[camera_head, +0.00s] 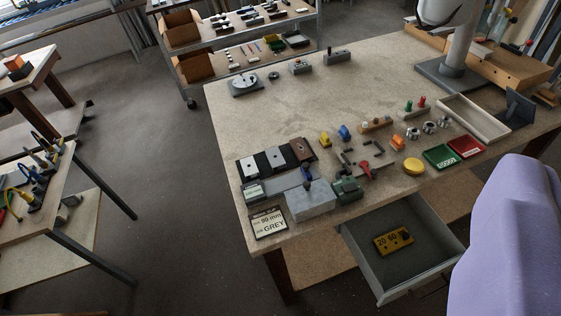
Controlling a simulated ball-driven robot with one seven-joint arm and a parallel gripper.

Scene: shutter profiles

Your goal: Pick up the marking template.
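A yellow plate marked with numbers, "20" and "60" among them (393,239), which looks like the marking template, lies flat on the floor of an open grey drawer (377,275). The drawer is pulled out from under the front of the workbench (290,125). The plate shows a dark round spot near its right end. Nothing covers the plate or touches it from above. My gripper does not show in this view.
A large lavender shape (510,240) fills the lower right, close to the drawer's right side. The bench's middle is mostly clear.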

